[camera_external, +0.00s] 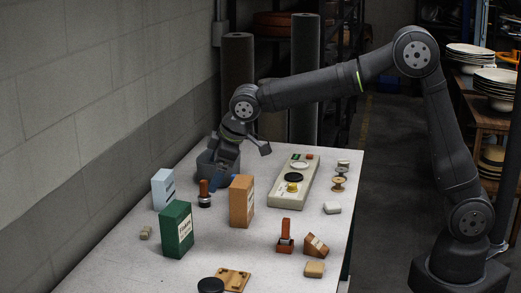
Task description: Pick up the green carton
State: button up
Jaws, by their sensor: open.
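The green carton (176,230) stands upright on the pale table, toward the left front, with a light label on its side. My gripper (236,160) is at the far left part of the table, behind the green carton and apart from it. It is open, with its fingers spread; one sticks out to the right. The dark grey shape below and left of the gripper partly blends with it, so what lies between the fingers is hard to see.
Near the green carton stand a light blue carton (163,188), an orange-brown carton (242,201) and a stamp with a brown handle (204,193). A beige control box (294,181) lies behind. Small blocks and spools sit at the right. A wall borders the left side.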

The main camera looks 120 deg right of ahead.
jog(key=w+a+r+m+y, duration=0.1)
jog(key=w+a+r+m, duration=0.1)
jog(key=w+r+m, duration=0.3)
send_near(177, 208)
jog(key=x, duration=0.6)
jog(key=shift+w+d+f, duration=0.1)
jog(key=shift+w+d, duration=0.05)
jog(key=shift+a+x, duration=0.15)
jog(key=shift+x, duration=1.2)
jog(key=shift+a+x, duration=0.1)
jog(key=shift+x, duration=1.2)
jog(key=shift+f, duration=0.1)
jog(key=shift+c, duration=0.4)
jog(key=c, duration=1)
